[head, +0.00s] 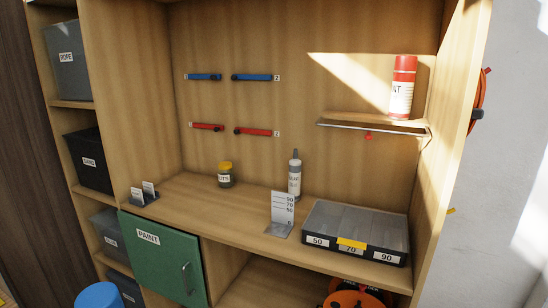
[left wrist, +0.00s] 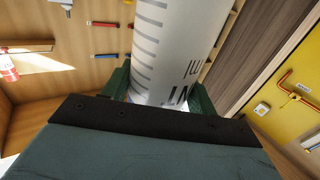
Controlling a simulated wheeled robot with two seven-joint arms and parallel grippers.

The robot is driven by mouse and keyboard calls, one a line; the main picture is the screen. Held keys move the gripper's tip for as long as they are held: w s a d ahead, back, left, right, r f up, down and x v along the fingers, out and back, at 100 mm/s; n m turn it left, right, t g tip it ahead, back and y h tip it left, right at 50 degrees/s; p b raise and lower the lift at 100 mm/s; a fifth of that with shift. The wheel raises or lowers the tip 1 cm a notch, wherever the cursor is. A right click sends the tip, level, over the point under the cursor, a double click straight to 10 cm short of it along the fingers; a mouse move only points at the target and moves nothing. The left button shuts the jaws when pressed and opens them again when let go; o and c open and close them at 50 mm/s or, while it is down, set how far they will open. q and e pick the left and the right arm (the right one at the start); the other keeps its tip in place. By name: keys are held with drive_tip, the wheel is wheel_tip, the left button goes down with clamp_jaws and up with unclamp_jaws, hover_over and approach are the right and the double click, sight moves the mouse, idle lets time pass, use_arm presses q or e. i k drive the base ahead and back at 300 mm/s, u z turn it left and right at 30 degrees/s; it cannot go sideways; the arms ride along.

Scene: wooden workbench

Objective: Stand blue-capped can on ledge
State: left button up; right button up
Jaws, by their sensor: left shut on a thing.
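My left gripper (left wrist: 162,98) is shut around a white can (left wrist: 172,45) with dark graduation marks and upside-down lettering, in the left wrist view. The can runs out of the top of that view, so its far end is hidden. In the head view a round blue top (head: 100,295), apparently the can's cap, shows at the bottom left edge; the gripper itself is out of that view. The ledge (head: 345,118) is a small wooden shelf on the right of the back panel. My right gripper is in neither view.
A red-and-white can (head: 402,88) stands upright on the ledge's right part; its left part is bare. Below are a white-labelled bottle (head: 295,178), a yellow-lidded jar (head: 225,175), a marked stand (head: 281,212) and a divided tray (head: 355,228). A green PAINT door (head: 163,262) is lower left.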

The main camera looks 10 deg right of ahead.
sight(346, 114)
drive_tip(key=z, duration=0.85)
drive_tip(key=i, duration=0.2)
